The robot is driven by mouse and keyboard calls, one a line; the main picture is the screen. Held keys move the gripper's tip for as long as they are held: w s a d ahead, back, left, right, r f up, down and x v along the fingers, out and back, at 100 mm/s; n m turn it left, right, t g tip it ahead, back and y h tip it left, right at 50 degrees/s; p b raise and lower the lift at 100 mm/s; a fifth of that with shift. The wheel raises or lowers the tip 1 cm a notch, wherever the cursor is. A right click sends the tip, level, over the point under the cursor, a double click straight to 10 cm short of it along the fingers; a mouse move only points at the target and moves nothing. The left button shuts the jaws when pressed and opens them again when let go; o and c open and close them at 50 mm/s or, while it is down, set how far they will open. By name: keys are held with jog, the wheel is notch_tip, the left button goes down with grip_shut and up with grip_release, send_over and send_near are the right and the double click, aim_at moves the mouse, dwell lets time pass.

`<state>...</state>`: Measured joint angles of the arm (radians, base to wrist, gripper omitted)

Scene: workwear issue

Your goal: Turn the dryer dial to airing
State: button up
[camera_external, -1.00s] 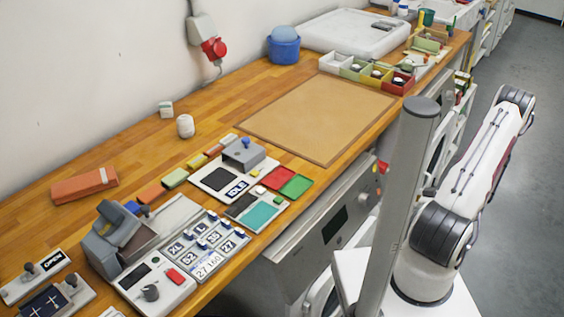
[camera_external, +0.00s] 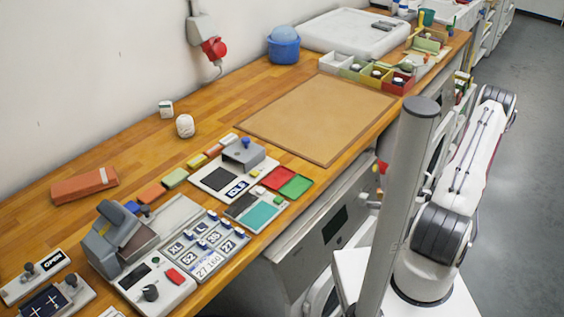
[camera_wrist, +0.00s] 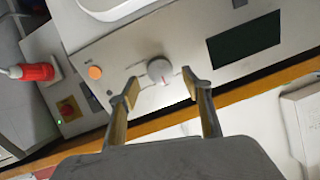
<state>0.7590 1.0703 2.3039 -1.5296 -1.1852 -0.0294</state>
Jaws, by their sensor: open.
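The dryer dial (camera_wrist: 159,70) is a round light grey knob on the pale dryer panel (camera_wrist: 118,62) in the wrist view. A small reddish mark shows low on its face; the settings around it are too small to read. My gripper (camera_wrist: 160,84) is open and empty. Its two fingers stand apart, with the dial just beyond and between their tips in the picture; I see no clear contact. In the external view the dryer front (camera_external: 318,243) shows under the bench, but the dial and my gripper are hidden.
On the panel, an orange button (camera_wrist: 95,72) lies left of the dial and a dark display (camera_wrist: 245,43) right of it. A red plug (camera_wrist: 37,72) and a yellow-and-red switch (camera_wrist: 68,108) are farther left. The wooden bench edge (camera_wrist: 255,88) runs close by the fingers.

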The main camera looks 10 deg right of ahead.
aim_at(369, 200)
jog(key=shift+x, duration=1.7)
jog(key=c, duration=1.1)
